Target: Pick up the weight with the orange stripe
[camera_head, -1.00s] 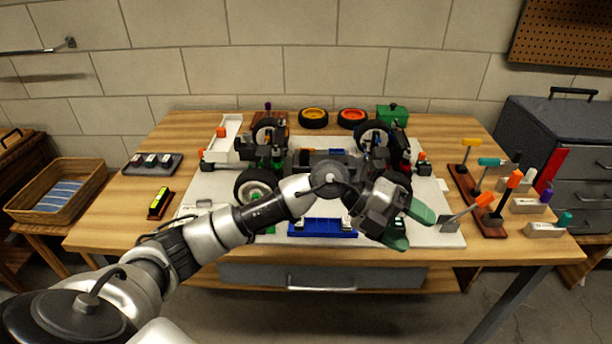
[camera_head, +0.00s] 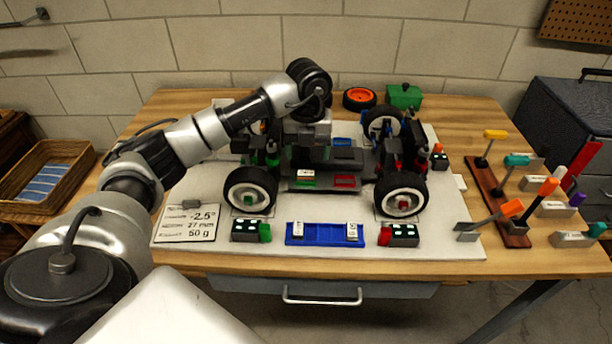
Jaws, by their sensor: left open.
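My left gripper (camera_head: 308,140) is over the rear middle of the race car (camera_head: 335,160), pointing down from the wrist. Its fingers are dark and partly hidden, and I see nothing clearly held between them. Two pale blocks sit in the blue tray (camera_head: 325,234) in front of the car. I cannot make out an orange stripe on any weight. My right gripper is out of view.
A card (camera_head: 188,222) reads -2.5°, 27 mm, 50 g. Tools with coloured handles stand on a brown rack (camera_head: 497,200) at the right. An orange-rimmed wheel (camera_head: 359,98) and a green box (camera_head: 404,97) are at the back.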

